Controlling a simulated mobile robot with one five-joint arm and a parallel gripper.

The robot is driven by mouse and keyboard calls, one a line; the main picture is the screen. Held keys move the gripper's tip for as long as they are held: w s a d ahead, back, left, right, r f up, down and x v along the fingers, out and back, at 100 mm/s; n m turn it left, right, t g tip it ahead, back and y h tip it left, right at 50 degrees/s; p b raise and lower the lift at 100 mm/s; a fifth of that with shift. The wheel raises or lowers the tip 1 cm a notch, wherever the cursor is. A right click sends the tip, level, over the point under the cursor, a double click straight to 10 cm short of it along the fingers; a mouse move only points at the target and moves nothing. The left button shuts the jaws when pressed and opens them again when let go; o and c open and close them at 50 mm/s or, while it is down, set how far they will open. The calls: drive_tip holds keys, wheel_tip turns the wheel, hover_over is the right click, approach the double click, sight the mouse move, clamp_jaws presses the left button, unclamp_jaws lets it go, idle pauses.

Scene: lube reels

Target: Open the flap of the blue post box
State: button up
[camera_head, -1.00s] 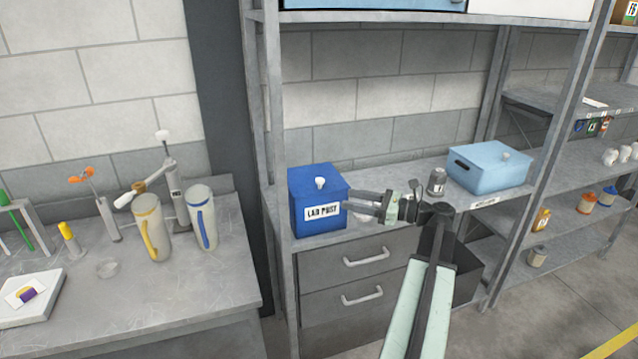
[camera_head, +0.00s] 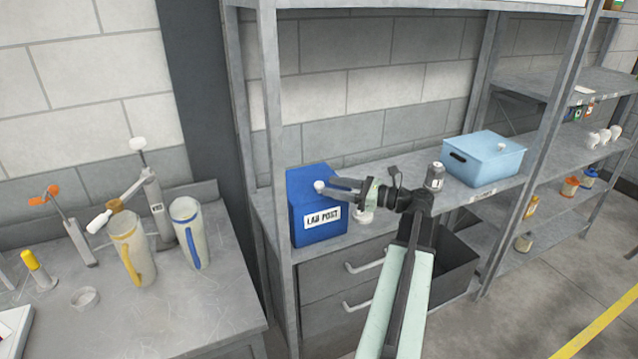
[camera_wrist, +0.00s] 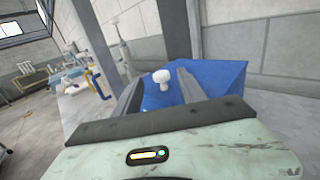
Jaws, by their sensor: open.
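The blue post box (camera_head: 318,231) stands on the shelf unit's counter, with a white "LAB POST" label on its front. Its flap (camera_head: 301,186) looks tilted up at the back, but I cannot tell how far it is open. A white knob (camera_head: 319,186) sits on the flap. My gripper (camera_head: 336,188) reaches in from the right with its fingers at the knob. In the wrist view the open fingers lie either side of the knob (camera_wrist: 162,77), with the blue box (camera_wrist: 215,77) behind. Whether they touch it is unclear.
A small white item (camera_head: 364,216) and a grey jar (camera_head: 435,175) stand right of the post box, below and behind my gripper. A light blue lidded bin (camera_head: 484,160) is farther right. A shelf post (camera_head: 273,130) rises close at the box's left.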

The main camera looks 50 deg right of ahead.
sight(319, 183)
drive_tip(key=x, duration=0.5)
drive_tip(key=shift+w, duration=0.1)
clamp_jaws()
idle(1.2)
